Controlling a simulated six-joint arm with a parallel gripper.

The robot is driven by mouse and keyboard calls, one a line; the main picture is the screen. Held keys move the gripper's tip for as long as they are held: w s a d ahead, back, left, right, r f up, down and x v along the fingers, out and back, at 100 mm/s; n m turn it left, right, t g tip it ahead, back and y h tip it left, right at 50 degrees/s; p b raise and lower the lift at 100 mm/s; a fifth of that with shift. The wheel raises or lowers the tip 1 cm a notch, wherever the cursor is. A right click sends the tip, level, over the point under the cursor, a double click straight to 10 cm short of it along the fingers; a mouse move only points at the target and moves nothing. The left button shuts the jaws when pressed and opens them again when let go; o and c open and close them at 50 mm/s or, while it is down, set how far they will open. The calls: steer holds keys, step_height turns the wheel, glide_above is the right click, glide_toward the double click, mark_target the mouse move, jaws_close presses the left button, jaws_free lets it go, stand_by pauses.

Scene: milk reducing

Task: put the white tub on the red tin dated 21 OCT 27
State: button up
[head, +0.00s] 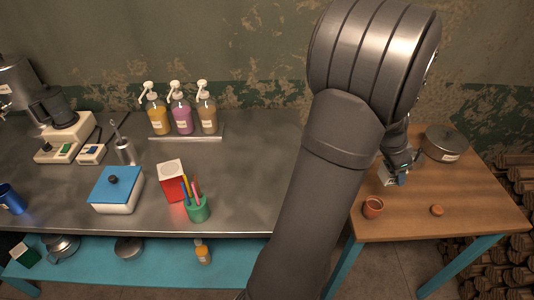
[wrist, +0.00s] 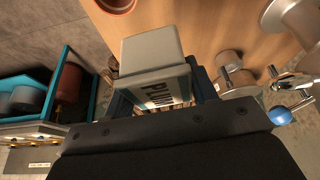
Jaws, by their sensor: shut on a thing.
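A pale, whitish tub (wrist: 155,58) with dark lettering that starts "PLUM" is between the jaws of my gripper (wrist: 160,98) in the wrist view. My gripper is shut on it. In the head view my gripper (head: 400,168) is over the wooden table at the right, and the tub (head: 387,178) shows partly below it. I cannot tell there whether the tub touches the table. A red box-shaped tin (head: 174,189) with a pale top stands on the metal counter, far left of my gripper. Its date is not readable.
A pot (head: 445,143), a terracotta cup (head: 373,207) and a small brown piece (head: 437,210) are on the wooden table (head: 480,200). A green pen holder (head: 198,210) stands close to the tin; a blue-lidded box (head: 117,190) is left of it. Pump bottles (head: 181,112) stand behind.

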steer(key=w+a+r+n+t, duration=0.1)
steer(key=w+a+r+n, duration=0.2)
steer(key=a, duration=0.6)
steer(key=w+a+r+n+t+y, duration=0.15)
steer(key=w+a, duration=0.25)
steer(key=a, duration=0.5)
steer(key=w+a+r+n, duration=0.3)
steer(key=a+n, duration=0.1)
steer(key=a, duration=0.5)
steer(key=s+a+r+n+t+y, duration=0.1)
steer(key=a+r+n, duration=0.3)
steer(key=a, duration=0.9)
steer(key=n+y, duration=0.2)
steer(key=n, duration=0.2)
glide_above(172, 163)
steer(key=s, duration=0.2)
steer(key=shift+t, duration=0.25)
steer(key=f, duration=0.4)
steer(key=shift+w+a+f, duration=0.1)
steer(key=shift+w, duration=0.1)
steer(key=shift+f, duration=2.05)
